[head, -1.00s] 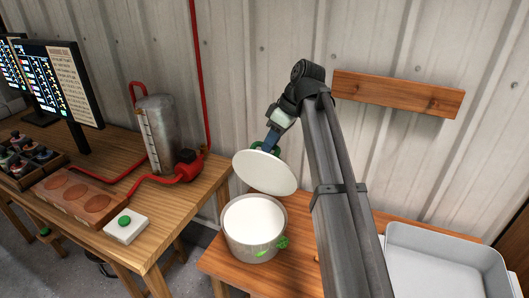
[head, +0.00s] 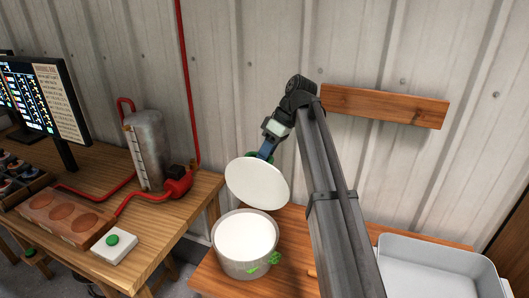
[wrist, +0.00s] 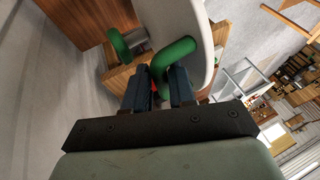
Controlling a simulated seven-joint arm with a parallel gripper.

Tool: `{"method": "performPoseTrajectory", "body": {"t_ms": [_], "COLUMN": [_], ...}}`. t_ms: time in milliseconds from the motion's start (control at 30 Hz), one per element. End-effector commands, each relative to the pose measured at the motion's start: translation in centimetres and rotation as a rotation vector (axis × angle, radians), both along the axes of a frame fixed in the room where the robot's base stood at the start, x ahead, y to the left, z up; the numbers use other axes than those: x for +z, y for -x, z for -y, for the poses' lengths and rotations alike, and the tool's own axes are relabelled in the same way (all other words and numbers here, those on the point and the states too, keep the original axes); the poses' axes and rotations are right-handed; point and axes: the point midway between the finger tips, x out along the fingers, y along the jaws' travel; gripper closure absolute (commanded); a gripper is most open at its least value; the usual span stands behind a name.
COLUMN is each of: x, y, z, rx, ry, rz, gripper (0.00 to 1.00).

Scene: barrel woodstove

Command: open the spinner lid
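The spinner lid (head: 257,185) is a white disc, tilted and raised clear above the spinner pot (head: 245,240). The pot is pale grey with an open top, a white inside and a green part (head: 268,263) on its front right side. My gripper (head: 267,150) is behind the lid's upper edge in the head view. In the wrist view, my gripper's two blue fingers (wrist: 160,85) close around the lid's green handle (wrist: 173,58). The lid (wrist: 185,30) rises beyond the handle there. The fingertips are partly hidden behind the lid in the head view.
The pot stands on a wooden table. A grey tray (head: 435,270) lies to its right. On the left bench are a metal tank (head: 147,150) with red pipes, a white box with a green button (head: 113,243) and a brown block (head: 65,218). A metal wall (head: 240,60) stands close behind.

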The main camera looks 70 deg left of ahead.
Motion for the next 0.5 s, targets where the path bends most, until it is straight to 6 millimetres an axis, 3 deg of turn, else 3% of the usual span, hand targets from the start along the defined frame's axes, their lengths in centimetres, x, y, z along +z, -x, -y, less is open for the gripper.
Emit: {"method": "performPoseTrajectory", "body": {"t_ms": [133,500], "x": [0.22,0.43], "y": [0.05,0.54], "z": [-0.06,0.36], "rx": [0.000,0.002], "ry": [-0.004,-0.023], "rz": [-0.001,0.013], "gripper": [0.62,0.62]}}
